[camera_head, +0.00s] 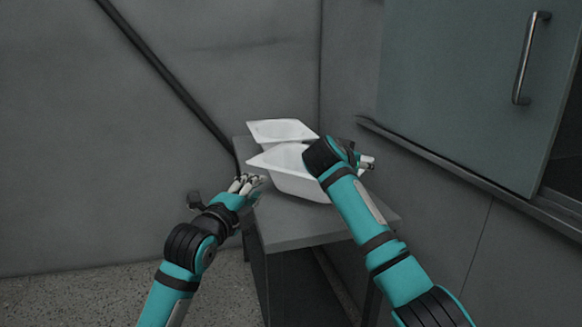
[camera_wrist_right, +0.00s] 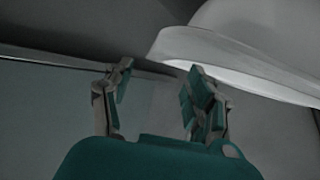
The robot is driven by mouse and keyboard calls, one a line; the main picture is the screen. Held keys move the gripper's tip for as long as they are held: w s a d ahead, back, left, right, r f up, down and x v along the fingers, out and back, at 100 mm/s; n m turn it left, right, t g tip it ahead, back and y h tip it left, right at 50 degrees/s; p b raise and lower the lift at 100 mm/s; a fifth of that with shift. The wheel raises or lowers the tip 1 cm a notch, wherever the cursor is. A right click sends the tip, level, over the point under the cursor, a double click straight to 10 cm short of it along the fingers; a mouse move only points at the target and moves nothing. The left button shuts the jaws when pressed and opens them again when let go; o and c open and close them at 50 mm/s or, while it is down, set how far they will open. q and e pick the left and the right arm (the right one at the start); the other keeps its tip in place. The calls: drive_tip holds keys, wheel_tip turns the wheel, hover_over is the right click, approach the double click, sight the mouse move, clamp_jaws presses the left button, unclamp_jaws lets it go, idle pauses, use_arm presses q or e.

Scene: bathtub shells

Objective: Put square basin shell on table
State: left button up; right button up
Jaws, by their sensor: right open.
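A white basin shell (camera_head: 292,181) with an angular rim rests on the grey table (camera_head: 305,224), in front of a second white shell (camera_head: 281,131) at the back of the table. I cannot tell which one is the square basin shell. My left gripper (camera_head: 249,183) is beside the left edge of the front shell; whether its fingers are open is unclear. My right gripper (camera_head: 368,162) is at the right side of the front shell, and its wrist hides part of that shell. In the right wrist view the fingers (camera_wrist_right: 158,85) are apart with nothing between them, and a white shell rim (camera_wrist_right: 235,65) is beside them.
A grey wall stands behind the table, with a dark diagonal rail (camera_head: 170,80) on it. A greenish door panel (camera_head: 455,90) with a metal handle (camera_head: 526,58) is at the right. The front of the tabletop is bare.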

drive_tip(key=v, duration=0.9)
drive_tip(key=shift+s, duration=0.25)
drive_tip(key=shift+c, duration=0.3)
idle(0.6)
